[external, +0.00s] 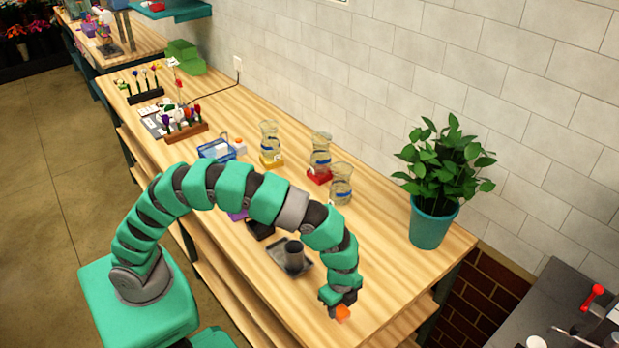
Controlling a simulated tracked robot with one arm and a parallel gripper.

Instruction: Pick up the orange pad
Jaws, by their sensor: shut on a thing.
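The orange pad (343,313) is a small bright orange piece at the tip of my gripper (338,308), over the front right part of the wooden table (385,265). My gripper points down and is shut on the pad. The fingers hide part of it. I cannot tell whether the pad touches the table top or is just above it.
A grey tray with a dark cup (294,252) stands left of my gripper. A potted plant (430,232) stands at the back right. Glass vases (341,184) on coloured pads stand towards the wall. Flower racks (186,131) are farther left.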

